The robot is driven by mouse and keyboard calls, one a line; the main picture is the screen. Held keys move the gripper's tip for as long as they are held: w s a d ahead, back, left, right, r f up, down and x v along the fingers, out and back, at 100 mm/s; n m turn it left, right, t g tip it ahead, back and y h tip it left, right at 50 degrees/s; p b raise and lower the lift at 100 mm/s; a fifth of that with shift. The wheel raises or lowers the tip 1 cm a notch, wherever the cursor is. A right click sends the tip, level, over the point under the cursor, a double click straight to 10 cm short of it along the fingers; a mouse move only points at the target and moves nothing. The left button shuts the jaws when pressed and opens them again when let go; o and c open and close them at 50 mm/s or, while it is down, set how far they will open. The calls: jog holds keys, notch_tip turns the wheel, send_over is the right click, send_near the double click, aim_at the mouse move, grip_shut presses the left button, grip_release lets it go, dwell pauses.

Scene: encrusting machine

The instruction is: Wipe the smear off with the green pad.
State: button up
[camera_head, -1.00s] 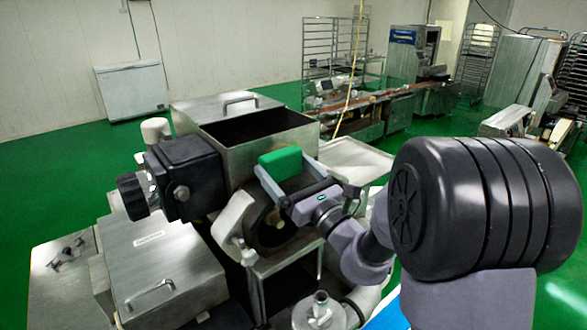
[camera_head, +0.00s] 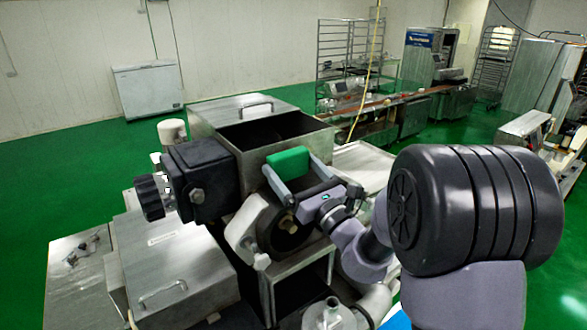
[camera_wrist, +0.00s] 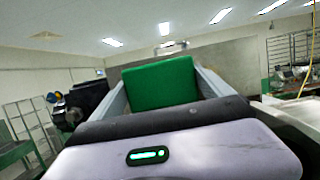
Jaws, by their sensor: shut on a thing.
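The green pad (camera_head: 287,162) is between the two fingers of my gripper (camera_head: 288,168), held up against the front of the steel hopper (camera_head: 262,133). The wrist view shows the pad (camera_wrist: 161,83) filling the space between my gripper's fingers (camera_wrist: 165,85), in front of a grey steel face. My gripper is shut on the pad. I cannot tell whether the pad touches the hopper wall. No smear can be made out in either view; the pad and gripper hide part of the hopper's front.
A black motor block with a knob (camera_head: 198,180) sits left of the hopper. A steel cover with a handle (camera_head: 172,262) lies lower left. A round dark outlet (camera_head: 285,230) is below my gripper. A steel tray (camera_head: 362,166) lies to the right.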

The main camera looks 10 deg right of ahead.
aim_at(306, 165)
jog(key=shift+w+a, duration=0.3)
jog(key=shift+w, duration=0.45)
jog(key=shift+w+d, duration=0.3)
jog(key=shift+d, duration=0.6)
jog(key=shift+w+d, duration=0.3)
jog(key=shift+d, duration=0.55)
jog(key=shift+w+d+r, duration=0.1)
jog(key=shift+w+d, duration=0.35)
jog(key=shift+d, duration=0.55)
jog(key=shift+w+d+f, duration=0.1)
jog(key=shift+w+d, duration=0.4)
jog(key=shift+d, duration=0.5)
jog(key=shift+w+d+r, duration=0.1)
jog(key=shift+w+d, duration=0.35)
jog(key=shift+d, duration=0.55)
jog(key=shift+s+a+b, duration=0.2)
jog(key=shift+a+b, duration=0.2)
jog(key=shift+a, duration=0.1)
jog(key=shift+s+a+b, duration=0.3)
jog(key=shift+s+a, duration=0.3)
jog(key=shift+a, duration=0.85)
jog(key=shift+s+a+b, duration=0.25)
jog(key=shift+s+a, duration=0.35)
jog(key=shift+a, duration=0.85)
jog(key=shift+s+a+b, duration=0.3)
jog(key=shift+s+a, duration=0.3)
jog(key=shift+a, duration=0.85)
jog(key=shift+d, duration=0.1)
